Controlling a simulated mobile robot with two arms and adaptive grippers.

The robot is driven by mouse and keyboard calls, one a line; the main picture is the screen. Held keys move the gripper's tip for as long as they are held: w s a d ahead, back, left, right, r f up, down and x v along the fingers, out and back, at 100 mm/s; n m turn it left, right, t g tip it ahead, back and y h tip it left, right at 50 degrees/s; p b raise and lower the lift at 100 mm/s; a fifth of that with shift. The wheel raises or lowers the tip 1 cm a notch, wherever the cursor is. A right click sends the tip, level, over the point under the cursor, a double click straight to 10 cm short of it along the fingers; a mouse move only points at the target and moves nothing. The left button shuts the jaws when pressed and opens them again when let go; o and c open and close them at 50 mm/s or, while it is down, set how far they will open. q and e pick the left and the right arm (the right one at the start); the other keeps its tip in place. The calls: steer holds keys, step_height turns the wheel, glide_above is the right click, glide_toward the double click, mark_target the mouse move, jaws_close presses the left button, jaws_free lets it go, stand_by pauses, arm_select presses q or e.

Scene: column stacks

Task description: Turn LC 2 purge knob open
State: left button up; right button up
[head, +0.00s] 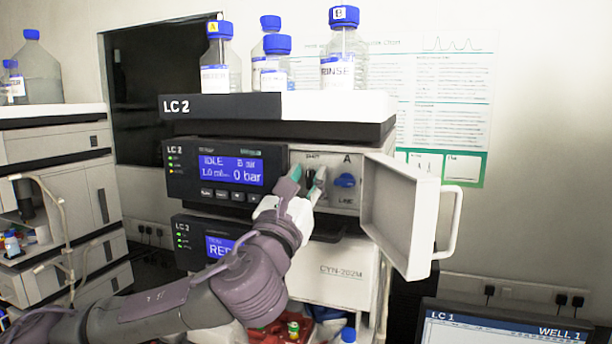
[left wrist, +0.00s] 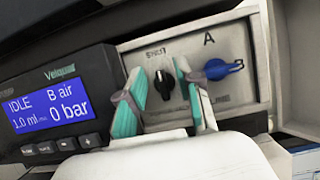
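The LC 2 stack shows its pump module with a screen (head: 231,170) reading IDLE and 0 bar. Beside the screen, a recessed panel holds a black knob (left wrist: 163,86) under a label that seems to read SHUT. A blue knob (left wrist: 217,69) sits to its right, under the letter A; it also shows in the head view (head: 344,181). My left gripper (head: 307,176) is at the panel, its teal-padded fingers apart on either side of the black knob. In the left wrist view, gaps show between the knob and the fingers. My right gripper is not in view.
The panel's white door (head: 397,216) stands open to the right, its handle (head: 449,222) sticking out. Several blue-capped bottles (head: 343,52) stand on top of the stack. Another stack (head: 62,180) is at the left. A monitor (head: 500,328) marked LC 1 is at lower right.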

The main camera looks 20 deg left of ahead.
arm_select(q)
jaws_close()
